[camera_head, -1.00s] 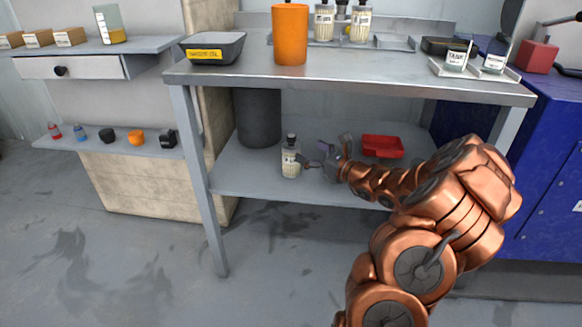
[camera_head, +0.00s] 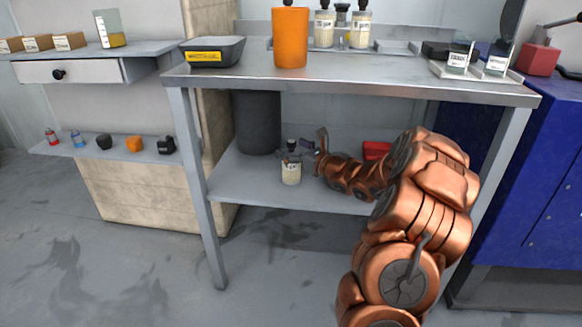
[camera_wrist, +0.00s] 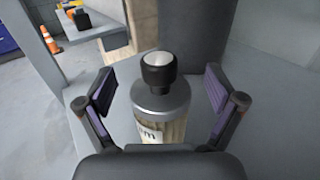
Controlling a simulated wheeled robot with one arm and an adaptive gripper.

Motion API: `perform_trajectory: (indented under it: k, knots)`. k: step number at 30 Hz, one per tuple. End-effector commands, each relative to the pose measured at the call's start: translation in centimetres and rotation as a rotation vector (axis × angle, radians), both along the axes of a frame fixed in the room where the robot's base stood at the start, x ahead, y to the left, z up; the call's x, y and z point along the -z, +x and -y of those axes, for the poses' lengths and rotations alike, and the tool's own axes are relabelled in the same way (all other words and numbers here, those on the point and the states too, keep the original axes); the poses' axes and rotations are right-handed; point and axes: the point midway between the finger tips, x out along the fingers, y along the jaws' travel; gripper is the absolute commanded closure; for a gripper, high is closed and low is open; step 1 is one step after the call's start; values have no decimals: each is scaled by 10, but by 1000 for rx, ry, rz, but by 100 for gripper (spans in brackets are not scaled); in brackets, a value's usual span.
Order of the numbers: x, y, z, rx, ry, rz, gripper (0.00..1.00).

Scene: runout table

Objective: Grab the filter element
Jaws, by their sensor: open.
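The likely filter element (camera_head: 291,174) is a small upright cylinder with a black cap, grey shoulder, pale ribbed body and white label. It stands on the lower shelf of the metal table. In the wrist view the filter element (camera_wrist: 160,103) is between my fingers, with visible gaps on both sides. My gripper (camera_head: 303,149) is open at its upper part; the wrist view shows my gripper (camera_wrist: 158,92) with its purple-padded fingers spread. The lower body is partly hidden by the gripper's palm in the wrist view.
A dark grey cylinder (camera_head: 258,122) stands behind it on the lower shelf (camera_head: 240,185). A red tray (camera_head: 376,150) is partly hidden by my arm. The tabletop (camera_head: 350,83) overhangs the shelf, with a table leg (camera_head: 200,190) at left. Similar bottles (camera_head: 324,28) stand on top.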

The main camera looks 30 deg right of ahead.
Motion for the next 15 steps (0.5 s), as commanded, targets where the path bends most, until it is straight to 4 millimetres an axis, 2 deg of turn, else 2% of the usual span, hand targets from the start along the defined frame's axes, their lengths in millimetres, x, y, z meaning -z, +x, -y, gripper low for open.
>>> perform_trajectory:
  k: [2, 15]
  knots:
    - [0, 0, 0, 0, 0, 0, 7]
    - [0, 0, 0, 0, 0, -1, 52]
